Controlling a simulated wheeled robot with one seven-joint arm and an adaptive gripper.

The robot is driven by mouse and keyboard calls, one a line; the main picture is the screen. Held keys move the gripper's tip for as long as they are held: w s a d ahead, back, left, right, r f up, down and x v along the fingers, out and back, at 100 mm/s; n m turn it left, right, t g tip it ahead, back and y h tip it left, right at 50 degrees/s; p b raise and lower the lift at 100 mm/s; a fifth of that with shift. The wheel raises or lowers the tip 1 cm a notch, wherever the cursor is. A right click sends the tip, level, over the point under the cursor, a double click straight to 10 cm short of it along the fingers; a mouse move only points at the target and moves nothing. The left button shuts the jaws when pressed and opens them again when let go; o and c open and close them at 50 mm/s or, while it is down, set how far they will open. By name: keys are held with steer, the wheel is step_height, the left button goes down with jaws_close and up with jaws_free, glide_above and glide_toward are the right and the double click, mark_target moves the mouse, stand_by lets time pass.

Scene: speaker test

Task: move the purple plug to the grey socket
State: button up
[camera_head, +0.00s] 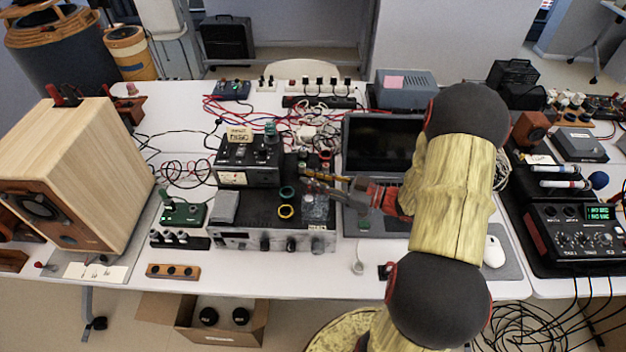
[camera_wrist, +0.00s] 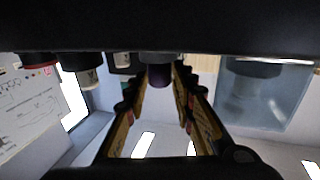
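My gripper (camera_head: 308,182) is over the equipment at the middle of the table, its fingers pointing left. In the wrist view, a dark purple cylinder, apparently the purple plug (camera_wrist: 159,76), lies between my two fingers near their tips. Its upper end meets a grey collar beneath a black surface. I cannot tell whether the fingers touch it or how far they are apart. I cannot make out the purple plug in the head view, where my gripper covers part of that area. I cannot pick out the grey socket with certainty in either view.
A silver-fronted unit (camera_head: 262,240) and a black box (camera_head: 248,165) stand left of my gripper. A laptop (camera_head: 380,140) is behind my arm. A wooden speaker (camera_head: 95,165) stands far left. Loose cables lie behind. Dark cylinders (camera_wrist: 88,78) hang beside the purple one.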

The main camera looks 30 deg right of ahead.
steer(key=p+v, duration=0.4)
steer(key=v, duration=0.8)
steer(key=w+d+r+g+h, duration=0.1)
steer(key=w+d+r+h, duration=0.15)
steer(key=w, duration=0.35)
steer(key=w+d+r+h, duration=0.1)
steer(key=w+r+h, duration=0.1)
steer(key=w+h, duration=0.3)
steer(key=w+r+m+g+h, duration=0.1)
steer(key=w+r+m+h, duration=0.25)
steer(key=r+h, duration=0.6)
steer(key=s+a+r+m+g+y, duration=0.2)
steer(key=s+a+r+m+g, duration=0.1)
steer(key=s+a+r, duration=0.45)
steer(key=s+a+f+m+g+y, duration=0.1)
steer(key=s+a+f+g+y, duration=0.1)
steer(key=s+a, duration=1.5)
steer(key=shift+s+a+g+y, duration=0.35)
steer(key=shift+g+y, duration=0.45)
steer(key=shift+y, duration=0.2)
